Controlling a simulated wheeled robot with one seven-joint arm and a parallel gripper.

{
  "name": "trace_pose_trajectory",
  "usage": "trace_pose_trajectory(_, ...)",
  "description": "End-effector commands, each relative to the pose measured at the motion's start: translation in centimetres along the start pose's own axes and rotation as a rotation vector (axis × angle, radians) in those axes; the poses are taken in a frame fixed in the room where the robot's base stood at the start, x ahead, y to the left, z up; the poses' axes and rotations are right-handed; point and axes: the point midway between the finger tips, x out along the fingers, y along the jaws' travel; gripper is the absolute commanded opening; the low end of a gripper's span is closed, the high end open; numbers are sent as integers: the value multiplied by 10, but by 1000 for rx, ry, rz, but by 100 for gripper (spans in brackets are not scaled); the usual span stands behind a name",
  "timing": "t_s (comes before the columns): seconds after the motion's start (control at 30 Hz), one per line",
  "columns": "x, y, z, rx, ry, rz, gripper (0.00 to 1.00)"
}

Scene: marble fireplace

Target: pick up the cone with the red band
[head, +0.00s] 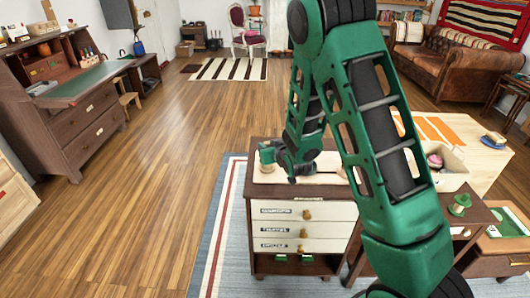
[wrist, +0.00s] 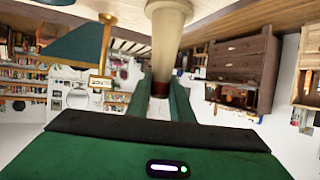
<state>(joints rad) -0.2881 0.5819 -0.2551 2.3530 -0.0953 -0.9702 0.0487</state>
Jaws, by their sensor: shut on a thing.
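In the wrist view a cream cone (wrist: 167,35) with a dark red band (wrist: 160,88) stands between the two green fingers. My gripper (wrist: 152,92) is shut on its narrow banded end, and its wider part reaches toward the top of that view. In the head view my gripper (head: 268,155) is over the left end of the top of a drawer cabinet (head: 325,212).
A box (head: 451,178) with a pink thing and a green hat-like thing (head: 460,204) are to the right, beyond my arm. A dark desk (head: 75,128) stands at the left. The wooden floor (head: 170,190) between is clear. A green shade (wrist: 75,47) shows in the wrist view.

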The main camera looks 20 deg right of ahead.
Motion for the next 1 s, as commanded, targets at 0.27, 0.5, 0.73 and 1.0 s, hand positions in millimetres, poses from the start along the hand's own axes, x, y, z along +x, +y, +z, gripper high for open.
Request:
trace_pose_trajectory(0.27,-8,0,-21,1,4,0,0)
trace_pose_trajectory(0.5,-33,-20,-43,-2,2,-7,0)
trace_pose_trajectory(0.73,-72,-56,-58,-2,3,-7,0)
trace_pose_trajectory(1.0,-101,-84,-69,-2,2,-4,0)
